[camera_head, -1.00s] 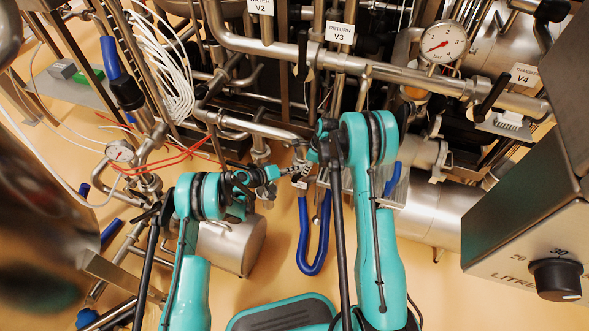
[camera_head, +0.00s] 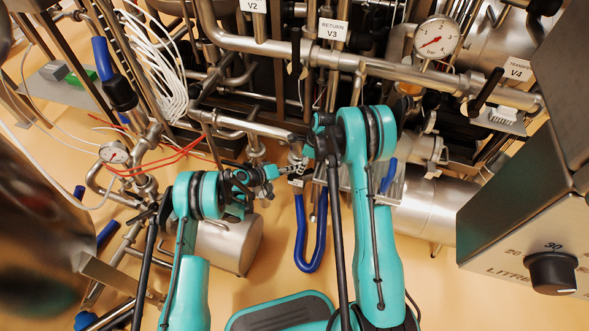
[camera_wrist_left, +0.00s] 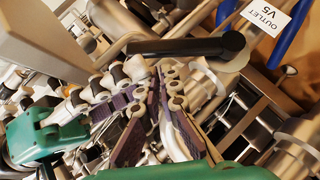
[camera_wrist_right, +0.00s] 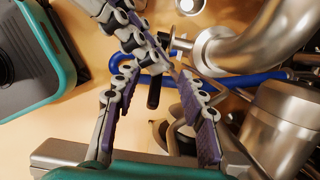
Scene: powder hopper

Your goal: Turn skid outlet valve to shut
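The outlet valve's black lever (camera_wrist_left: 190,46) lies across the upper middle of the left wrist view, beside a white label reading OUTLET V5 (camera_wrist_left: 268,14). My left gripper (camera_wrist_left: 158,95) has its purple-padded fingers apart, just below the lever in that picture, with no clear grip on it. My right gripper (camera_wrist_right: 158,85) has its fingers apart; a short black bar (camera_wrist_right: 153,92) shows between them, and I cannot tell whether they touch it. In the head view my left gripper (camera_head: 291,169) reaches the pipework; my right gripper is mostly hidden behind its arm.
A blue hose (camera_head: 312,262) hangs in a loop below the grippers. Pipes and a pressure gauge (camera_head: 437,38) lie behind, with black handles at RETURN V3 (camera_head: 332,29) and V4 (camera_head: 516,68). A steel box with a dial (camera_head: 552,272) stands at right.

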